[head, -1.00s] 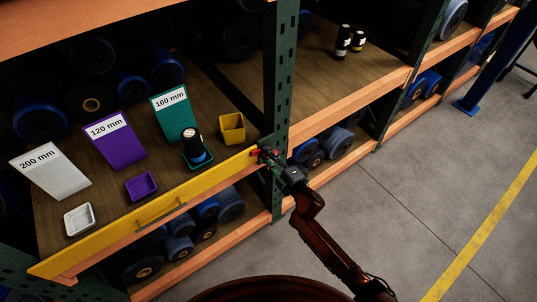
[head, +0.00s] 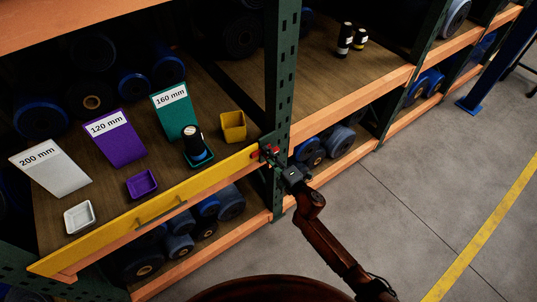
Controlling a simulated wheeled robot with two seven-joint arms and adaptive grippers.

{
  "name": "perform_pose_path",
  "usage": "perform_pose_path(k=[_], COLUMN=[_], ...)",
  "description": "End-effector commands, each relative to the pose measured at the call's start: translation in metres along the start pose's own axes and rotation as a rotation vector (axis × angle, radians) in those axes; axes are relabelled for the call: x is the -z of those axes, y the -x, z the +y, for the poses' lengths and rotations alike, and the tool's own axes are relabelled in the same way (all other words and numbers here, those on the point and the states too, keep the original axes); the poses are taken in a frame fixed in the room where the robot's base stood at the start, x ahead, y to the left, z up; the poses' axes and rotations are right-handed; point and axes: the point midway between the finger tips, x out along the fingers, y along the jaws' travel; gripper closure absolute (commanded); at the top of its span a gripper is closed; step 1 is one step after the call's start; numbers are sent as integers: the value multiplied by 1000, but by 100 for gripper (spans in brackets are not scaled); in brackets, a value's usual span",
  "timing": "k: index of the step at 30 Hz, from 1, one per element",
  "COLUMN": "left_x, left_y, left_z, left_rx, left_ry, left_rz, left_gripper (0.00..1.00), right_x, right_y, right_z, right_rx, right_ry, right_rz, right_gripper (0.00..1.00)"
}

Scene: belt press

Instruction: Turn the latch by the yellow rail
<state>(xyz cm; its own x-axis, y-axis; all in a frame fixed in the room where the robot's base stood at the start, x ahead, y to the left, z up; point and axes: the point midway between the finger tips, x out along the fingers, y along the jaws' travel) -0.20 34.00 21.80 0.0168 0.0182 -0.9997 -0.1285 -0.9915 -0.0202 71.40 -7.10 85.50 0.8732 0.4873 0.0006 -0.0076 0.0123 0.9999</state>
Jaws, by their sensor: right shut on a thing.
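The yellow rail (head: 150,212) runs along the front edge of the shelf, from lower left up to the green upright. The latch (head: 267,149), with red on it, sits at the rail's right end by the upright. My right gripper (head: 276,158) is shut on the latch, with its arm coming up from the lower right. The fingers cover part of the latch, so its exact angle is hard to tell. My left gripper is out of view.
Behind the rail stand a white tray (head: 79,217), a purple tray (head: 142,184), a green tray (head: 202,158) with a dark roller (head: 193,139) and a yellow bin (head: 232,126). The green upright (head: 282,80) rises beside the latch. The floor (head: 420,180) at right is clear.

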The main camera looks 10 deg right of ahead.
Motion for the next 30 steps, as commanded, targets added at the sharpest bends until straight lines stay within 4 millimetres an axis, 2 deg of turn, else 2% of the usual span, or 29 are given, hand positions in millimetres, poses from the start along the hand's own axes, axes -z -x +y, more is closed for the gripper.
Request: perform_pose_path(k=[3, 4, 9, 20, 23, 30], left_x=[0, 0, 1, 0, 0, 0], left_y=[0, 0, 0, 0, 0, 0], left_z=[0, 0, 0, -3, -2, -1], left_rx=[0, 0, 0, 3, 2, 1], left_ry=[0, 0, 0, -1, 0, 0], left_rz=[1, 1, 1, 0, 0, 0], left_gripper=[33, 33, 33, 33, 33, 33], right_x=[1, 1, 0, -1, -1, 0], right_y=[0, 0, 0, 6, 19, 69], right_z=[0, 0, 0, -1, -1, -2], right_rx=[0, 0, 1, 1, 1, 3], right_ry=[4, 4, 3, 1, 1, 1], right_rz=[1, 1, 0, -1, -1, -1], right_gripper=[100, 81, 70, 70, 70, 70])
